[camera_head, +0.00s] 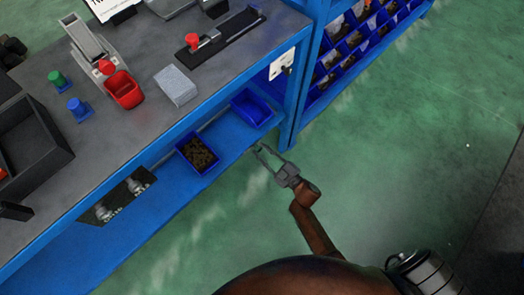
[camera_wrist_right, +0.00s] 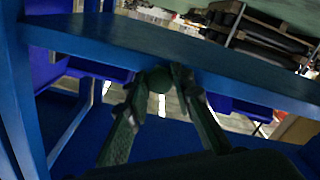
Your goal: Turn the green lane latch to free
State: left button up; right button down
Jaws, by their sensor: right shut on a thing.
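My right gripper (camera_head: 264,156) reaches the front edge of the blue-framed bench from the lower right. In the right wrist view my right gripper (camera_wrist_right: 158,86) has its two fingers closed in on a dark green round knob (camera_wrist_right: 159,75) below a blue beam. I take this knob to be the green lane latch's; its turn position cannot be told. In the head view no knob shows between the fingers. My left gripper is not in view.
A blue beam (camera_wrist_right: 220,70) runs across just above the fingers. On the lower shelf stand a blue bin with dark parts (camera_head: 197,155) and an empty blue bin (camera_head: 251,107). The green floor (camera_head: 400,160) to the right is clear.

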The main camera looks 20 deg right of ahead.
jog(key=shift+n, duration=1)
jog(key=c, duration=1.7)
grip_release()
jog(key=shift+o, duration=0.2)
jog(key=v, duration=1.2)
jog(key=shift+d, duration=0.1)
